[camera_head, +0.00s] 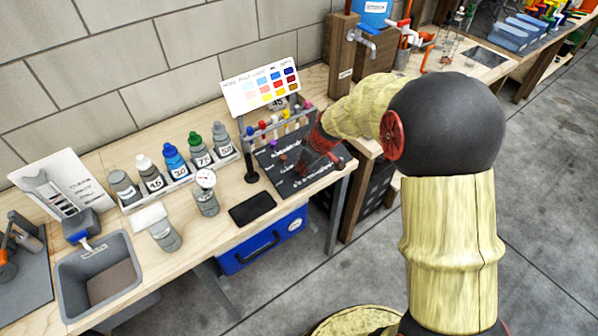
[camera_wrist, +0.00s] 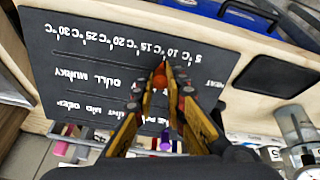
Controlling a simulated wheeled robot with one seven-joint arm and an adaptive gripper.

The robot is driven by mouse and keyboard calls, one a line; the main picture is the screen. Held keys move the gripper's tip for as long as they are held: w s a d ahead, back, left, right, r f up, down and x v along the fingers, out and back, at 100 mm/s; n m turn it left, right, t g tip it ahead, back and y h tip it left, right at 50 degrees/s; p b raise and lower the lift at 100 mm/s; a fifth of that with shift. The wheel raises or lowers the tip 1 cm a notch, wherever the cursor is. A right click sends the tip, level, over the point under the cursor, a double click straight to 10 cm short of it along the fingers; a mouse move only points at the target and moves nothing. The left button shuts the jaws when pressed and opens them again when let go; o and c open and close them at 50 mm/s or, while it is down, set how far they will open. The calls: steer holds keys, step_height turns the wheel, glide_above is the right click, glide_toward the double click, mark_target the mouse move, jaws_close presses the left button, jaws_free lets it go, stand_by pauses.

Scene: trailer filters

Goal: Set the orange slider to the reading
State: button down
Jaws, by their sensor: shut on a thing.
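A dark slate board (camera_head: 334,171) lies on the bench and shows large in the wrist view (camera_wrist: 60,85). It carries white lettering and a scale from 5 to 30 °C, upside down in the wrist view. My gripper (camera_wrist: 159,90) is over the board, its fingers shut on the orange slider (camera_wrist: 160,78). The slider's tip is near the scale, seemingly between the 10 and 15 marks. The fingers hide part of the slider and lettering. In the head view my gripper (camera_head: 314,155) is at the board, the slider unclear. A round dial (camera_head: 206,179) sits on a grey bottle; its reading is too small to tell.
A rack of capped tubes (camera_head: 270,128) stands behind the board, below a colour chart (camera_head: 262,88). A black pad (camera_head: 252,208) lies left of the board. Several numbered bottles (camera_head: 174,162) stand further left. A grey bin (camera_head: 62,282) is at the far left.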

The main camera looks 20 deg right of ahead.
steer(key=c, duration=1.8)
jaws_free()
steer(key=shift+o, duration=0.2)
steer(key=shift+r, duration=0.1)
steer(key=v, duration=1.1)
steer(key=shift+s+r, duration=0.2)
steer(key=shift+r, duration=0.15)
